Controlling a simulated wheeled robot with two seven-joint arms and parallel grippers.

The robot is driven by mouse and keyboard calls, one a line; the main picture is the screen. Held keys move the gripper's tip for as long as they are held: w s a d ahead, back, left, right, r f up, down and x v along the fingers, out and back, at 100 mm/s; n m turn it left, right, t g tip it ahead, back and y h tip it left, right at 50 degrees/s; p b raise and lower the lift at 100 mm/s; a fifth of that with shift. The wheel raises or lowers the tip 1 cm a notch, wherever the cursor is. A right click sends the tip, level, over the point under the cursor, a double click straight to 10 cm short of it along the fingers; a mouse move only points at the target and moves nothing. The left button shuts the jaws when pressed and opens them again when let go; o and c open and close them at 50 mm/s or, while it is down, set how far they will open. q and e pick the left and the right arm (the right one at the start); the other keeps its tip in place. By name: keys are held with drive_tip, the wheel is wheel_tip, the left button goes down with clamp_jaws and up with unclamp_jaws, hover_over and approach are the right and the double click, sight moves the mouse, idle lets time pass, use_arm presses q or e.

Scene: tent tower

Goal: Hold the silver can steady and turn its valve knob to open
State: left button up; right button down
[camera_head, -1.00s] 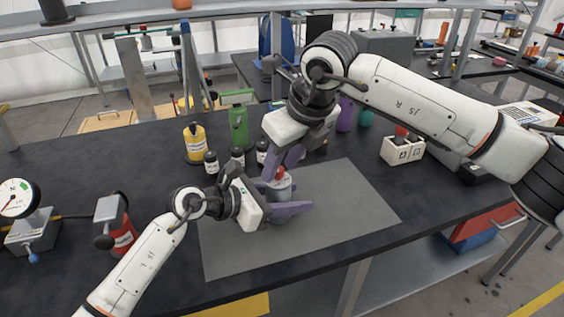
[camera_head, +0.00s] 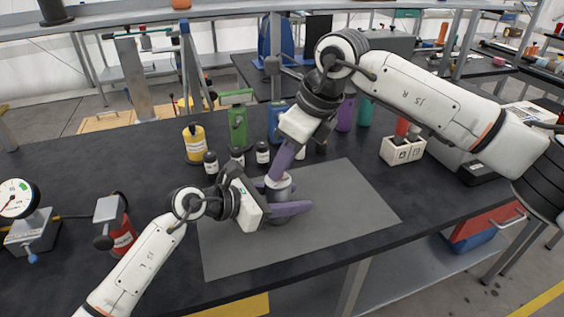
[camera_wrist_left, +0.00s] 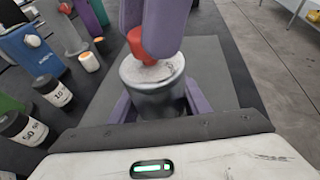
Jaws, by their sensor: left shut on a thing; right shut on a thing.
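The silver can (camera_wrist_left: 156,97) stands upright on the grey mat (camera_head: 345,215); its side also shows in the head view (camera_head: 279,191). My left gripper (camera_head: 283,207) is shut around the can's body, with its purple fingers on both sides. The red valve knob (camera_wrist_left: 140,46) sits on top of the can. My right gripper (camera_wrist_left: 150,28) is shut on the knob from above, its purple fingers covering much of it. In the head view the knob is hidden behind the right fingers.
Small black bottles (camera_head: 237,155), a yellow bottle (camera_head: 194,144) and a green can (camera_head: 238,128) stand behind the mat. A gauge (camera_head: 17,197) and a red cylinder (camera_head: 122,236) are at the left. A white box (camera_head: 402,149) stands at the right. The mat's right part is clear.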

drive_tip(key=n, duration=0.2)
drive_tip(key=n+g, duration=0.1)
drive_tip(key=n, duration=0.1)
drive_tip(key=n+g, duration=0.1)
drive_tip(key=n, duration=0.1)
drive_tip(key=shift+w+d+y, duration=0.1)
drive_tip(key=shift+w+y, duration=0.2)
drive_tip(key=shift+w, duration=0.1)
drive_tip(key=n, duration=0.2)
drive_tip(key=n+g, duration=0.2)
drive_tip(key=n, duration=0.1)
drive_tip(key=shift+w+n, duration=0.25)
drive_tip(key=shift+n, duration=0.05)
drive_tip(key=shift+n+g+h, duration=0.3)
drive_tip(key=shift+n+h, duration=0.1)
drive_tip(key=shift+n, duration=0.1)
drive_tip(key=shift+s, duration=0.1)
drive_tip(key=c, duration=1.6)
unclamp_jaws()
drive_tip(key=shift+m, duration=0.5)
